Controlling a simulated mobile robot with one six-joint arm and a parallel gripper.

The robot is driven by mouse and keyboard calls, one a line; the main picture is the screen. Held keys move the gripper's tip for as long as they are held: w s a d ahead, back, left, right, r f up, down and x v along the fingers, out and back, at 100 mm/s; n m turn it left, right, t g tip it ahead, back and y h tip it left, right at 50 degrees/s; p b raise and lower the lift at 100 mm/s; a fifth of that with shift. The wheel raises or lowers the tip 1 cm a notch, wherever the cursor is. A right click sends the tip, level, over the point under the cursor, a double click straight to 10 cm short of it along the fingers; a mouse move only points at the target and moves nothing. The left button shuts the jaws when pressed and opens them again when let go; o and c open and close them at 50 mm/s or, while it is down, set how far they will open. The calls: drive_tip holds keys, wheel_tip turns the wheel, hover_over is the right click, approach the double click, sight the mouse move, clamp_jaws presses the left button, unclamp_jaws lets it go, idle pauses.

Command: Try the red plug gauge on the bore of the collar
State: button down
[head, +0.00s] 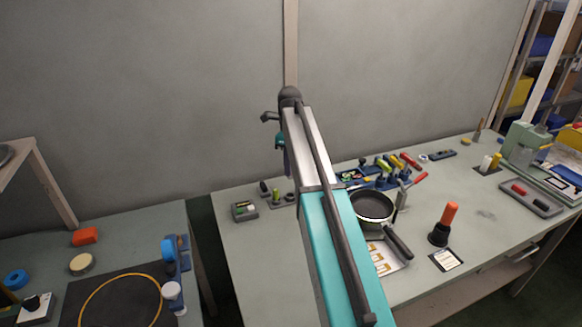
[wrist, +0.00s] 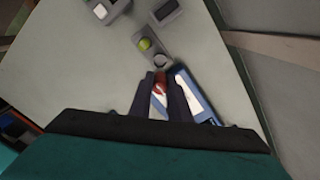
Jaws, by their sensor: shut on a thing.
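My gripper (wrist: 160,80) is shut on the red plug gauge (wrist: 158,89), whose red part shows between the dark fingers in the wrist view. A round grey collar (wrist: 162,60) sits on a small grey plate (wrist: 152,50), just beyond the fingertips. The gauge's far end is too small and blurred to make out, and I cannot tell whether it touches the collar. A yellow-green piece (wrist: 145,44) stands on the same plate. In the head view the plate (head: 284,201) is beside my arm, and my fingers are hidden.
A blue holder (wrist: 195,97) lies right of the fingers in the wrist view. A grey box (head: 244,211) stands left of the plate. Right of my arm are a dark pan (head: 372,206), coloured-handled tools (head: 385,170) and an orange-handled piece (head: 449,215).

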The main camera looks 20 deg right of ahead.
idle(0.3)
drive_tip(key=s+a+f+n, duration=0.1)
drive_tip(key=s+a+n, duration=0.3)
drive_tip(key=n, duration=0.6)
drive_tip(key=s+a+f+n, duration=0.2)
drive_tip(key=s+a+n, duration=0.3)
drive_tip(key=s+n, duration=0.3)
drive_tip(key=n, duration=0.3)
drive_tip(key=shift+s, duration=0.4)
drive_tip(key=shift+s, duration=0.1)
